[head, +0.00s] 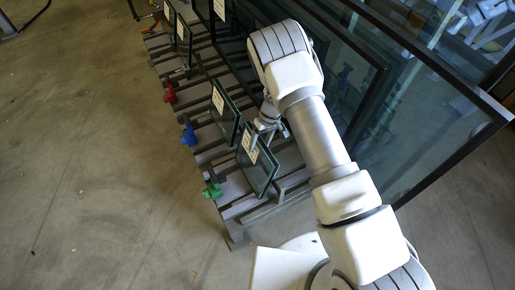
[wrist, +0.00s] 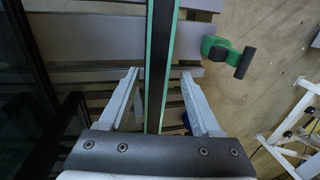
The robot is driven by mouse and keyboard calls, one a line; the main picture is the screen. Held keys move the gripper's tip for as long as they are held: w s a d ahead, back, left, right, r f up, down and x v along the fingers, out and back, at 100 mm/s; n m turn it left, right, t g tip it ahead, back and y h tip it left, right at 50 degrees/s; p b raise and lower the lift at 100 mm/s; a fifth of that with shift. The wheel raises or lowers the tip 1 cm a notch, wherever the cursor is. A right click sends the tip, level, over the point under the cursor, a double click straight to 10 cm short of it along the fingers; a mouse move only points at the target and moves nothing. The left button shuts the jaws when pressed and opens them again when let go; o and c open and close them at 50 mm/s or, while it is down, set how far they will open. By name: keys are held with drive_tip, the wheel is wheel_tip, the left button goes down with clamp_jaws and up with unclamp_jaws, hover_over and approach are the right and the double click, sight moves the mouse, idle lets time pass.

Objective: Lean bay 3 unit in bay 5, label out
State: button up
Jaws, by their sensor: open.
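A small dark glass unit (head: 258,160) with a green-tinted edge and a white label stands tilted on the slatted rack, near the green clamp (head: 213,190). Its label faces the left, open side of the rack. In the wrist view the unit (wrist: 160,60) shows edge-on between my two fingers, with a gap on each side. My gripper (wrist: 158,78) is open around it; in the head view it is partly hidden behind the unit. A second labelled unit (head: 224,112) stands just beyond, near the blue clamp (head: 188,135). I cannot read the bay numbers.
The rack (head: 235,228) also holds labelled units (head: 183,32) farther back, and a red clamp (head: 169,94) sits on its left edge. Large framed glass panes (head: 440,140) stand close on the right. The concrete floor at left is clear.

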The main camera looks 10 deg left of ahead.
drive_tip(key=p+v, duration=0.3)
drive_tip(key=v, duration=0.9)
drive_tip(key=shift+r, duration=0.25)
drive_tip(key=shift+w, duration=0.1)
